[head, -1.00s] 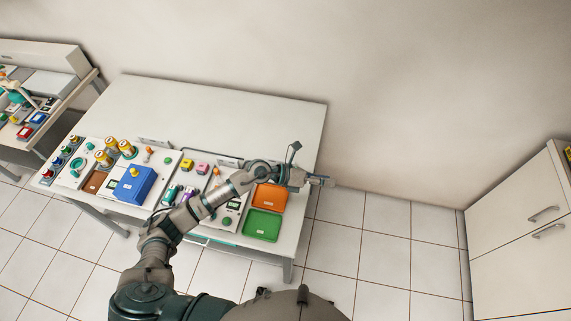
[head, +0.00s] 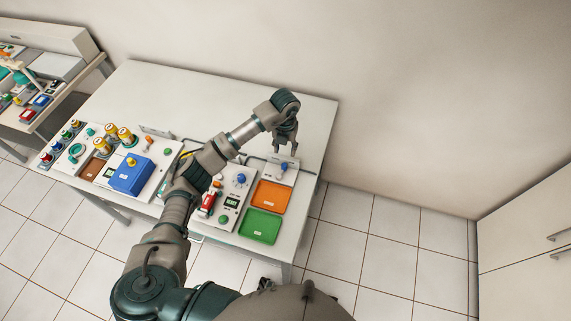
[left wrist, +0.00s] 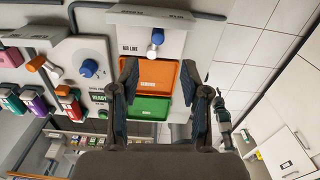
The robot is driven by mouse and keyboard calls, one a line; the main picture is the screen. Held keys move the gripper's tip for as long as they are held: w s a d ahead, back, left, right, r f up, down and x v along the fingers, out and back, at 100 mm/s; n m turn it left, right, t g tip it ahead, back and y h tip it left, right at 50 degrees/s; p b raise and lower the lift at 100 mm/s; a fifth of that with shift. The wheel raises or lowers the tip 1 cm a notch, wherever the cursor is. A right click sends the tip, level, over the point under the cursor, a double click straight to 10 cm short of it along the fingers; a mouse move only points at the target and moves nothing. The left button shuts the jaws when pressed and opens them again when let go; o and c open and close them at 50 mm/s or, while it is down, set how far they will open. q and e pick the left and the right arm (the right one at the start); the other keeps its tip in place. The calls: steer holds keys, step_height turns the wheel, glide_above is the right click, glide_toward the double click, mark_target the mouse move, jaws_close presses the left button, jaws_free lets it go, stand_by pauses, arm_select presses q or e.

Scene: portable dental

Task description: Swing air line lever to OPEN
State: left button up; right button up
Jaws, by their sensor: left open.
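The air line lever has a blue knob (head: 284,167) on a white panel (head: 277,176) at the right end of the bench. My left gripper (head: 285,147) is open and empty, just above and behind the lever in the head view. Its fingers (left wrist: 164,92) are spread in the wrist view, with the knob beyond them and no contact seen. A dark part (left wrist: 226,118), possibly my right gripper, shows there; its jaws are unclear.
An orange tray (head: 270,196) and a green tray (head: 260,226) lie in front of the lever panel. A panel with another blue knob (head: 240,180) and a red-handled part (head: 208,203) is to the left. The bench's back strip is clear.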

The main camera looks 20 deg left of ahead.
mark_target(284, 165)
arm_select(q)
steer(key=f, duration=1)
steer(key=shift+a, duration=0.35)
steer(key=shift+d+f, duration=0.15)
steer(key=shift+f, duration=0.15)
